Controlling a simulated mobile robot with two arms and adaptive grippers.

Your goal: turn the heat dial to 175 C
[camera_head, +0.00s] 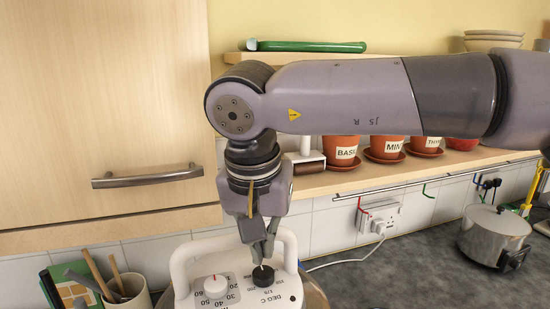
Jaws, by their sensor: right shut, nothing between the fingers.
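A white appliance (243,291) stands at the bottom centre, with a tall white handle behind its top panel. My left gripper is not in view.
A white knob (216,286) with a minute scale sits left of the heat dial. A mug of wooden utensils (128,295) stands at the lower left.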

